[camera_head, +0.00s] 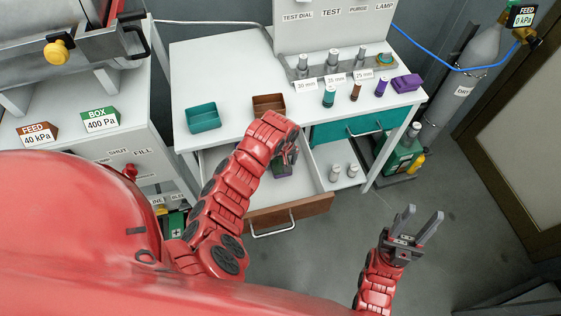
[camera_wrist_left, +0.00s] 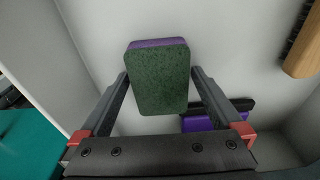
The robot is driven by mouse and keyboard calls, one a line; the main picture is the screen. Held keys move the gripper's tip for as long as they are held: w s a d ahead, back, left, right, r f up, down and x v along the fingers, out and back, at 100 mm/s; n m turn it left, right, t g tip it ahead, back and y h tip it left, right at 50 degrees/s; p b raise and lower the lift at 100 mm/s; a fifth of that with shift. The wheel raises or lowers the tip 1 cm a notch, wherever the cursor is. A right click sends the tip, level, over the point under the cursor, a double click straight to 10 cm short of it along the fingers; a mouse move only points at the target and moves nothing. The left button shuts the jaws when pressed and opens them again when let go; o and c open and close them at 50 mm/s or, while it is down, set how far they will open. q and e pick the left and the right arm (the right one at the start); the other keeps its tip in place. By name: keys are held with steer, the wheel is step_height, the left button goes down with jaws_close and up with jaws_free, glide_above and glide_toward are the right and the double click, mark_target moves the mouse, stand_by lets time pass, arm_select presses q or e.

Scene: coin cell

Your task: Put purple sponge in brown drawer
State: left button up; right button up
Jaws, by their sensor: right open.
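The purple sponge (camera_wrist_left: 158,78) has a green scouring face and a purple edge. It sits between the fingertips of my left gripper (camera_wrist_left: 160,76), which meet its two sides. In the head view the left gripper (camera_head: 288,152) is over the open brown drawer (camera_head: 308,208), and the sponge (camera_head: 282,171) shows under it, partly hidden by the hand. In the wrist view the sponge appears above the pale drawer floor; the gap below is hard to judge. My right gripper (camera_head: 415,222) is open and empty, right of the drawer, over the floor.
Another purple and black object (camera_wrist_left: 205,120) lies below the sponge, with a wooden brush (camera_wrist_left: 304,45) at the right. On the table stand a teal tray (camera_head: 203,117), a brown tray (camera_head: 269,105), and a purple block (camera_head: 406,83). The teal drawer (camera_head: 350,130) is shut.

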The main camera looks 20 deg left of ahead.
mark_target(281, 163)
arm_select(q)
steer(key=shift+r, duration=0.15)
steer(key=r, duration=0.5)
steer(key=shift+s+d+r+b, duration=0.2)
steer(key=shift+r+b, duration=0.1)
steer(key=shift+r, duration=0.1)
step_height(281, 163, up, 6)
steer(key=p, duration=0.2)
steer(key=shift+s+d, duration=0.2)
steer(key=shift+s, duration=0.2)
